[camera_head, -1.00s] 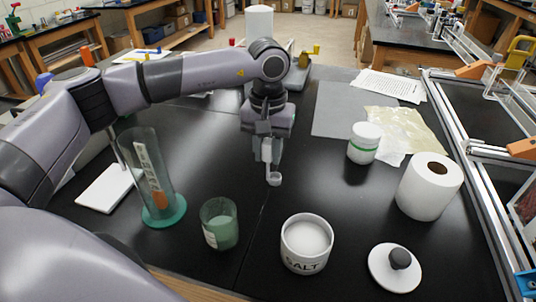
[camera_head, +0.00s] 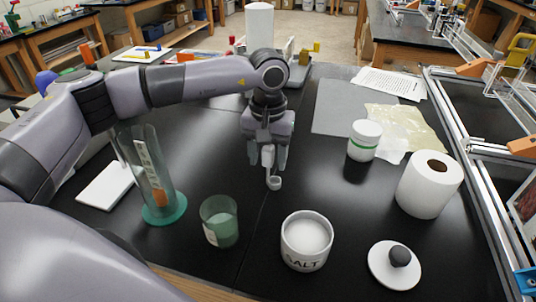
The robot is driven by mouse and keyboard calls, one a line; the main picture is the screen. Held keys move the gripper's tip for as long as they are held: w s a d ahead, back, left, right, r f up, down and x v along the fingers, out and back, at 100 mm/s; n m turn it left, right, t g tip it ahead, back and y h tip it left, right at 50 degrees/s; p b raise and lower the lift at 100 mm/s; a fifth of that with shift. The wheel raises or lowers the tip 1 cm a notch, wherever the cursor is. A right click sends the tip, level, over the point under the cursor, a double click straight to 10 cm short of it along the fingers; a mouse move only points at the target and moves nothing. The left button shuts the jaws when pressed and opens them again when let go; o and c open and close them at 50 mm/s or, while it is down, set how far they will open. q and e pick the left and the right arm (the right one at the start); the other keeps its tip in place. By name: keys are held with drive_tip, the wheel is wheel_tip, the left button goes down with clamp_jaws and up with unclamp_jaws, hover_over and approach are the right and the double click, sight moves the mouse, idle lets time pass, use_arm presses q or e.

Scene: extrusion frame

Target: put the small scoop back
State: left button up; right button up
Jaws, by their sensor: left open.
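The small white scoop (camera_head: 273,183) is at the middle of the black table, its bowl low and its handle rising between the fingers of my left gripper (camera_head: 268,158). The left gripper points down and is open, with a finger on each side of the handle. I cannot tell whether the handle touches a finger. The open salt jar (camera_head: 306,258), labelled SALT and holding white contents, stands in front of the scoop to the right. Its likely lid (camera_head: 395,267), white with a dark knob, lies to the right of it. My right gripper is out of view.
A green-tinted glass cup (camera_head: 220,229) and a tall cylinder on a green base (camera_head: 164,211) stand to the left. A white jar with a green band (camera_head: 364,141) and a paper roll (camera_head: 428,186) stand to the right. A metal extrusion frame (camera_head: 480,205) borders the right side.

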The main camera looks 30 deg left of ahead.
use_arm(q)
wheel_tip(320, 180, up, 12)
drive_tip(key=shift+r+b, duration=0.15)
drive_tip(key=shift+b, duration=0.5)
